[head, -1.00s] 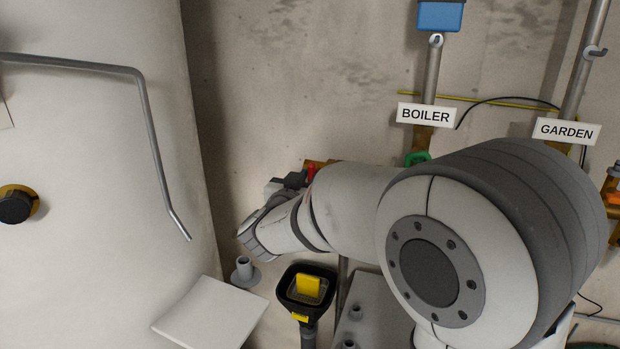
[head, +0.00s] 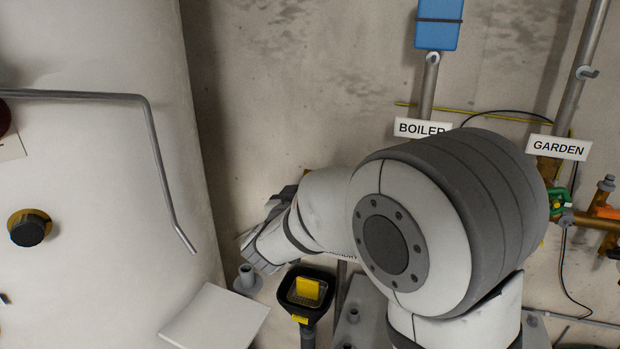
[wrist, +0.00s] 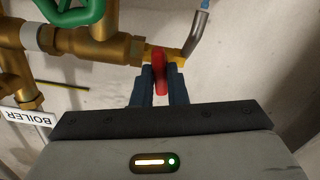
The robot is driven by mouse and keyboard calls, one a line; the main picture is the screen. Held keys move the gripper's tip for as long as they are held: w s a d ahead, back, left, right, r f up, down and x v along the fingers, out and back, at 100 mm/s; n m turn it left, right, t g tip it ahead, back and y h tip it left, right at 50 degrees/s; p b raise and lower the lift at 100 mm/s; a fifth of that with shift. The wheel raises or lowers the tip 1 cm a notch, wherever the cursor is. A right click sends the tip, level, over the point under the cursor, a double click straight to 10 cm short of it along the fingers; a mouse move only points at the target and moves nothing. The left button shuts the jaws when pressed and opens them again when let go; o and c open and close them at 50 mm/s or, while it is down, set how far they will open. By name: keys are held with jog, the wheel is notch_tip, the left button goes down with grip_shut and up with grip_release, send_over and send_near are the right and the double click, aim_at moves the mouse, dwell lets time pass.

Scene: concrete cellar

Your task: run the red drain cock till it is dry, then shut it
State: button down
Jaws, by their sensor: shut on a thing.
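The red drain cock handle (wrist: 159,72) stands between the two dark fingers of my gripper (wrist: 161,88) in the wrist view, and the gripper is shut on it. The handle sits on a brass fitting (wrist: 160,53) at the end of a brass pipe. A grey bent spout (wrist: 193,38) leaves that fitting, with a pale blue bit (wrist: 205,4) at its end; I cannot tell whether this is water. In the head view my arm hides the cock, and only the dark end of my gripper (head: 285,197) shows.
A white tank (head: 90,180) with a bent grey rod (head: 158,155) is at left. BOILER (head: 420,128) and GARDEN (head: 558,147) labels hang at right. A green handle (wrist: 75,10) is near the cock.

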jog(key=shift+n+p, duration=0.35)
jog(key=shift+n, duration=0.15)
jog(key=shift+r, duration=0.1)
jog(key=n+p, duration=0.4)
jog(key=p, duration=0.1)
dwell(0.4)
